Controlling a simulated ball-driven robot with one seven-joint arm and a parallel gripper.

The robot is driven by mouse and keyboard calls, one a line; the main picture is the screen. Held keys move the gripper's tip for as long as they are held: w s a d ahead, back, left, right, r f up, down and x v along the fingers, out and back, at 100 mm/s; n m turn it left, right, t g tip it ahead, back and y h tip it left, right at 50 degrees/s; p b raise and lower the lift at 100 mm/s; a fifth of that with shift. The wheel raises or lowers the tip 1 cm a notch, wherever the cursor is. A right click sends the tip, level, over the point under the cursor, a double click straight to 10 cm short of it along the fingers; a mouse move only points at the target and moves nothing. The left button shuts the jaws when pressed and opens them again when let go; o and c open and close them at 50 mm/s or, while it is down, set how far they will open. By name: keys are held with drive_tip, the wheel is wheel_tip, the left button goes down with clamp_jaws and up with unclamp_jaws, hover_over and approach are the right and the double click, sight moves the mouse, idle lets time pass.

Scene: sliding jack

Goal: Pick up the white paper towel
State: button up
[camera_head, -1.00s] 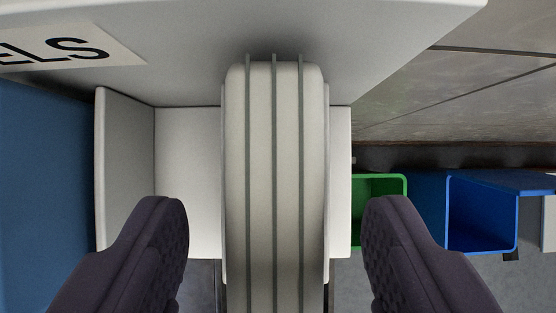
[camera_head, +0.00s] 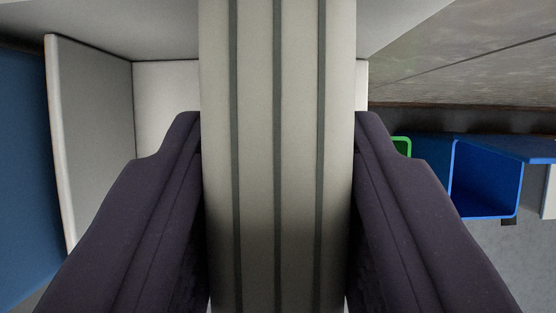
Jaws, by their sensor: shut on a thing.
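The white paper towel (camera_head: 257,120) is an off-white strip with dark grey lengthwise stripes. It runs from the top edge to the bottom edge of the view, in the middle. My gripper (camera_head: 278,135) has one dark finger on each side of it, both pressed against its sides, so it is shut on the towel. The lower ends of the fingers fill the bottom left and bottom right. The towel hides much of the white holder (camera_head: 165,95) behind it.
A grey side panel (camera_head: 95,130) of the holder stands at left, beside a blue surface (camera_head: 22,160). At right are a blue bin (camera_head: 487,185) and part of a green bin (camera_head: 403,146). A grey-brown wall (camera_head: 470,65) is at upper right.

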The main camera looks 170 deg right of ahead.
drive_tip(key=shift+s+r+b, duration=0.1)
drive_tip(key=shift+r+b, duration=0.25)
drive_tip(key=shift+r, duration=0.2)
wheel_tip(320, 180, up, 6)
drive_tip(key=shift+r+b, duration=0.1)
drive_tip(key=shift+b, duration=0.25)
drive_tip(key=s+d+b, duration=0.2)
drive_tip(key=s, duration=0.7)
drive_tip(key=s+d+b, duration=0.2)
drive_tip(key=s+b, duration=0.1)
drive_tip(key=s, duration=0.7)
drive_tip(key=shift+s, duration=0.2)
